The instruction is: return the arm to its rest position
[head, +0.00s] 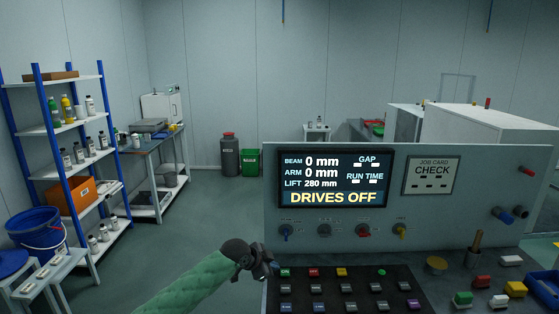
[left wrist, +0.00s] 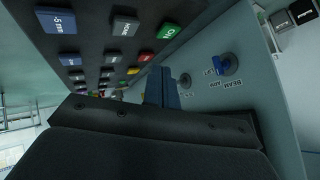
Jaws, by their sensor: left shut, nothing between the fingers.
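My left arm, in a green sleeve, comes in from the bottom of the head view. Its dark left gripper (head: 268,270) is at the left edge of the black button panel (head: 345,296), close to the top-left green button. I cannot tell in the head view whether it touches the panel. In the left wrist view the gripper fingers (left wrist: 163,88) are together with nothing between them. Rows of coloured buttons lie to the left of them, and a blue selector knob (left wrist: 222,66) on the upright panel is to the right. My right gripper is not in view.
The upright grey panel (head: 450,215) carries a display (head: 333,178) reading DRIVES OFF and a job card reading CHECK. Loose coloured blocks (head: 480,282) sit on the right of the console. A shelf rack (head: 65,130) and blue bucket (head: 35,232) stand left. The floor between is clear.

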